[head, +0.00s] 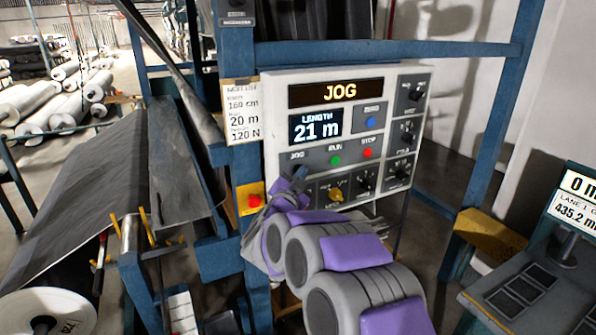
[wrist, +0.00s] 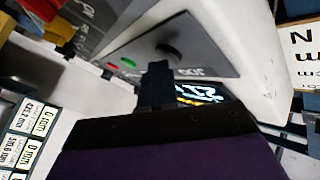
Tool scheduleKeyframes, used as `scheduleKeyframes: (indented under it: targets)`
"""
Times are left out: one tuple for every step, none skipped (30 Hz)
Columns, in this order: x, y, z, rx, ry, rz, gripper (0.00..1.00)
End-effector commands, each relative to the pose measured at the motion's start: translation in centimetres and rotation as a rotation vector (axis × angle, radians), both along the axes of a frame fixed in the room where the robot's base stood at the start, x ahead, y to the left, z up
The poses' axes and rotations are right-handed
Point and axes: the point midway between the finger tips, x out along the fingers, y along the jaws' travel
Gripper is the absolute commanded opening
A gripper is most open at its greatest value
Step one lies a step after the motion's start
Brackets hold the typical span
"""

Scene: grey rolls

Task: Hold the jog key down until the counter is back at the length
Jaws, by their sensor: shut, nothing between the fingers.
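The control panel (head: 275,130) has a top display (head: 340,92) reading JOG. The counter (head: 318,127) below it reads LENGTH 21 m. A card (head: 242,112) left of the panel lists 20 m. My gripper (head: 299,173) is shut and empty at the panel's lower left, below the JOG label. In the wrist view, a dark round key (wrist: 171,50), seemingly the jog key, sits beside the JOG label, just beyond my fingertips (wrist: 157,66). I cannot tell whether they touch it.
A green RUN button (head: 335,160) and red STOP button (head: 368,153) sit right of my gripper. A blue ZERO button (head: 371,122) is above. A red button on a yellow box (head: 250,198) is left. Dark knobs (head: 407,132) line the right.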

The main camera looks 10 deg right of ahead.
Motion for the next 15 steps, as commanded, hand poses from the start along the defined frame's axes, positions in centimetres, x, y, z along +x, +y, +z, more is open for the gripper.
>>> scheduleKeyframes:
  targets:
    - [-0.2, 0.0, 0.0, 0.0, 0.001, 0.001, 0.0]
    - [-0.3, -0.1, 0.0, 0.0, 0.001, 0.001, 0.0]
    - [-0.6, -0.2, 0.0, 0.0, 0.001, 0.001, 0.0]
    - [-0.7, -0.2, 0.0, 0.0, 0.001, 0.001, 0.0]
    - [-0.9, -0.3, 0.0, 0.001, 0.0, 0.001, 0.0]
    - [-1.1, -0.3, 0.0, 0.001, 0.0, 0.0, 0.0]
    - [-1.2, -0.4, 0.0, 0.001, 0.0, 0.0, 0.0]
    - [-1.3, -0.4, 0.0, 0.001, -0.001, 0.0, 0.0]
    - [-1.3, -0.5, 0.0, 0.001, -0.001, 0.0, 0.0]
    - [-1.4, -0.5, 0.0, 0.001, -0.001, 0.0, 0.0]
    - [-1.4, -0.5, 0.0, 0.001, -0.001, 0.0, 0.0]
    - [-1.4, -0.5, 0.0, 0.001, -0.001, -0.001, 0.0]
    - [-1.4, -0.5, 0.0, 0.001, -0.001, 0.0, 0.0]
    - [-1.4, -0.5, 0.0, 0.001, -0.001, 0.0, 0.0]
    - [-1.4, -0.5, 0.0, 0.001, -0.001, 0.0, 0.0]
